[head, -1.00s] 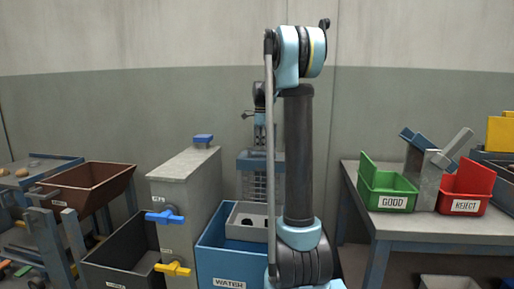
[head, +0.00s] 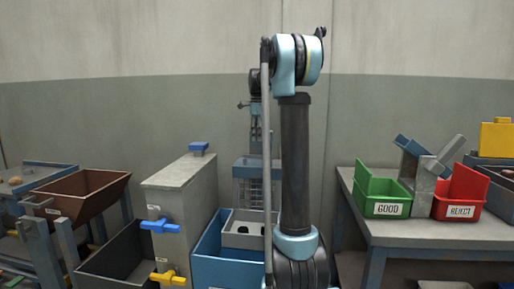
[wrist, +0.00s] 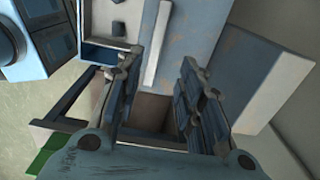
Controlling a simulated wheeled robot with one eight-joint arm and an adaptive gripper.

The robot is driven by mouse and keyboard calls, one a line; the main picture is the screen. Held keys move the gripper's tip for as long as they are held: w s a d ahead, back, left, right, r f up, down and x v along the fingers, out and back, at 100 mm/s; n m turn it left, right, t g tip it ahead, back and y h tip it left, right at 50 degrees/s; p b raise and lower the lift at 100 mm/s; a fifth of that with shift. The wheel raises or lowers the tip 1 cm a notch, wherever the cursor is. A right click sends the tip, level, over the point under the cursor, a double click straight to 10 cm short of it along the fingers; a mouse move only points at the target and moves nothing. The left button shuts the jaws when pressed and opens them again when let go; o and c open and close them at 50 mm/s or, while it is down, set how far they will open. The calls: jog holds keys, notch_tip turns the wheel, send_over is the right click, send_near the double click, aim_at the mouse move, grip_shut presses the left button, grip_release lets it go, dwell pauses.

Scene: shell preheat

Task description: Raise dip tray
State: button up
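A light grey tray with dark round openings (head: 245,233) sits inside a blue tank (head: 224,268). It looks like the dip tray, but my arm covers its right side. A blue-topped wire rack (head: 246,187) stands behind it, partly hidden. A brownish surface and a pale blue bar (wrist: 155,141) show between and below the fingers. I cannot tell whether the bar belongs to the tray. Nothing is visibly clasped.
A grey cabinet (head: 180,184) with blue and yellow handles stands left of the tank, beside a dark open bin (head: 121,259). A brown hopper (head: 85,194) is further left. On the right table are a green GOOD bin (head: 384,193) and a red REJECT bin (head: 457,202).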

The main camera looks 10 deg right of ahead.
jog(key=shift+r, duration=1.9)
jog(key=s+f+n, duration=0.3)
jog(key=s+n, duration=0.1)
jog(key=s, duration=0.4)
jog(key=s+f+n+t, duration=0.1)
jog(key=s+f+n, duration=0.2)
jog(key=s, duration=0.5)
jog(key=s+f+n, duration=0.3)
jog(key=s+n, duration=0.1)
jog(key=s, duration=0.4)
jog(key=s+a+f+n+t, duration=0.1)
jog(key=s+f+n, duration=0.9)
jog(key=s+f, duration=1.1)
jog(key=shift+f+n, duration=0.2)
jog(key=shift+n, duration=0.2)
jog(key=shift+s, duration=0.1)
